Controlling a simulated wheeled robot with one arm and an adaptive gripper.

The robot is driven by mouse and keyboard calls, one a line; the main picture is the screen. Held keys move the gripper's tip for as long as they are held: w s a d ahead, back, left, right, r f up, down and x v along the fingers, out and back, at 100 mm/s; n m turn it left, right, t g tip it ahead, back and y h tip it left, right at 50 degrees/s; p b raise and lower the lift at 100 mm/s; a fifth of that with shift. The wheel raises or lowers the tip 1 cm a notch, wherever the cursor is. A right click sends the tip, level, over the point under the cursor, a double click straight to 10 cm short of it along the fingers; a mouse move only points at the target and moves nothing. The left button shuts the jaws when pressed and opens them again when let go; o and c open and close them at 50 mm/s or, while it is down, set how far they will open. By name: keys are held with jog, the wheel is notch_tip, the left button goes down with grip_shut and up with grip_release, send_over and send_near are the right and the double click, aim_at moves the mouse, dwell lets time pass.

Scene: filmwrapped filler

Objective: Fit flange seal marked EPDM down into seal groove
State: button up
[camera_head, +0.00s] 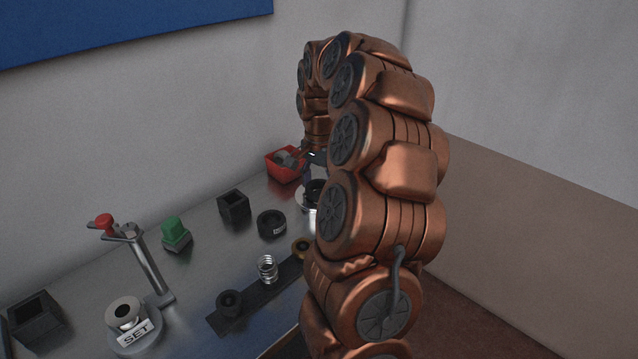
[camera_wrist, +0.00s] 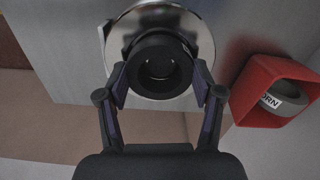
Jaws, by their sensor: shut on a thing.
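A black ring seal (camera_wrist: 161,63) sits between the two fingers of my gripper (camera_wrist: 160,80) in the wrist view, and the fingers touch its sides. No marking on this ring is readable. Behind it is a round shiny metal flange (camera_wrist: 203,40); the ring covers its middle, so the groove is hidden. I cannot tell whether the ring rests on the flange or hangs just above it. In the head view the flange (camera_head: 303,198) and dark ring (camera_head: 315,187) show partly behind my arm.
A red bin (camera_wrist: 249,88) holds a grey ring (camera_wrist: 283,100) with a label ending "ORN". Left of the flange lie another black labelled ring (camera_head: 271,224), a black square holder (camera_head: 233,206), a green block (camera_head: 175,234), a spring (camera_head: 267,268) and a "SET" fixture (camera_head: 133,335).

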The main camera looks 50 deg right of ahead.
jog(key=shift+f, duration=0.3)
jog(key=o, duration=1.2)
jog(key=shift+r, duration=0.15)
notch_tip(320, 180, up, 12)
jog(key=shift+f, duration=0.1)
dwell(0.3)
